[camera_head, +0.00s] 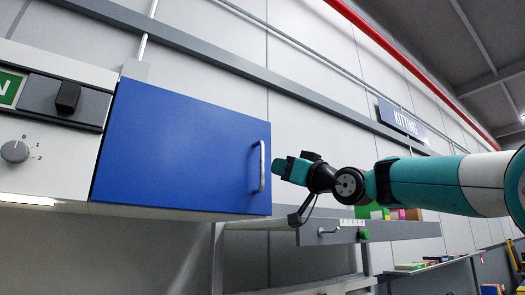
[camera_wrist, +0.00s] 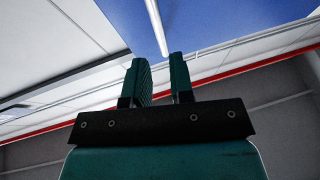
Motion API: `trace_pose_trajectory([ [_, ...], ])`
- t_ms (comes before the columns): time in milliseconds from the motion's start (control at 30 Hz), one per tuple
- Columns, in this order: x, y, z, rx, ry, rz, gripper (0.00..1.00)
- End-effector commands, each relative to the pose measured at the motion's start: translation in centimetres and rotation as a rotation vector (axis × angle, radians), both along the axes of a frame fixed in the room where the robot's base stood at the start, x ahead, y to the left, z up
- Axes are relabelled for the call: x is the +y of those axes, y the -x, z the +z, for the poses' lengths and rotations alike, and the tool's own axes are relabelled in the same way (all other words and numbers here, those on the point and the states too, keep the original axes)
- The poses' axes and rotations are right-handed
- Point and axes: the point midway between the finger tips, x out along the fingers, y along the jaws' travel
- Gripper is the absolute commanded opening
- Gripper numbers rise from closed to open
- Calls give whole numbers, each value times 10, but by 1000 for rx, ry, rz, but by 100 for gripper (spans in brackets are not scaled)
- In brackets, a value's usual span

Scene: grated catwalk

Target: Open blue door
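The blue door (camera_head: 180,150) is shut flush on a wall cabinet in the head view. Its vertical metal handle (camera_head: 262,167) is on the door's right edge. My gripper (camera_head: 278,168) is just to the right of the handle in the head view. In the wrist view, the two teal fingers of my gripper (camera_wrist: 158,60) stand apart with nothing between them. The handle (camera_wrist: 157,25) shows ahead of the fingertips, roughly in line with the gap. The blue door (camera_wrist: 215,25) fills the top right there. I cannot tell the exact distance from fingertips to handle.
Left of the door is a panel with a black switch (camera_head: 68,97) and a grey dial (camera_head: 15,151). Below right is a grey drawer front (camera_head: 335,233) with a handle and a green knob (camera_head: 364,234). A "KITTING" sign (camera_head: 402,121) hangs on the wall.

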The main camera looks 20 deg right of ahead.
Motion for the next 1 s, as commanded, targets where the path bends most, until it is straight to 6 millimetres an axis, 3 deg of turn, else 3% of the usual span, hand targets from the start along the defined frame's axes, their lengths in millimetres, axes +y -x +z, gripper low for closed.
trace_pose_trajectory([
  [33, 7, -11, 12, 3, -1, 3, 22],
  [333, 29, -52, 28, 2, 1, 0, 22],
  [767, 35, -62, 29, 1, 1, -1, 22],
  [800, 34, -62, 29, 1, 1, -1, 20],
  [900, 34, -62, 29, 1, 1, -1, 0],
  [1000, 34, -62, 29, 1, 1, -1, 0],
])
